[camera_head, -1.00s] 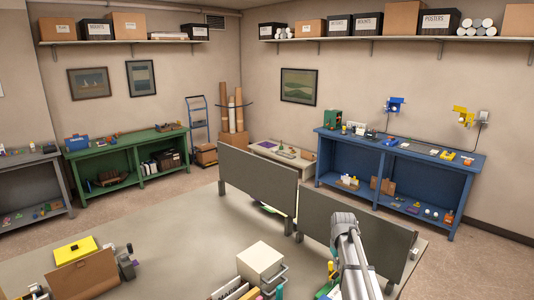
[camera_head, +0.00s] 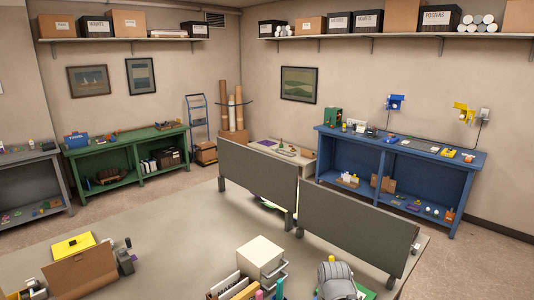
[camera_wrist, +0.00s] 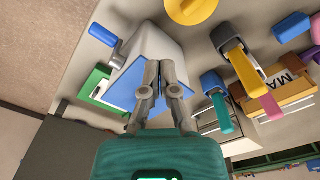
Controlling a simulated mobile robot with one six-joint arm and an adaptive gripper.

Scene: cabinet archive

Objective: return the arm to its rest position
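My arm shows in the head view as a grey rounded link (camera_head: 337,281) at the bottom edge, right of centre. My gripper is out of sight in that view. In the wrist view my gripper (camera_wrist: 161,66) points up the picture from its teal body, with its two grey fingers drawn together at the tips. Nothing shows held between them. Behind the fingertips is a pale block with a blue face (camera_wrist: 128,84) and a blue crank handle. I cannot tell how far the tips are from it.
The large grey table bears a pale drawer box (camera_head: 260,254), a yellow-topped box (camera_head: 73,246) and two upright grey panels (camera_head: 350,223). In the wrist view a yellow disc (camera_wrist: 192,10) and several coloured handles lie near the fingers. A blue bench (camera_head: 400,150) stands at the right wall.

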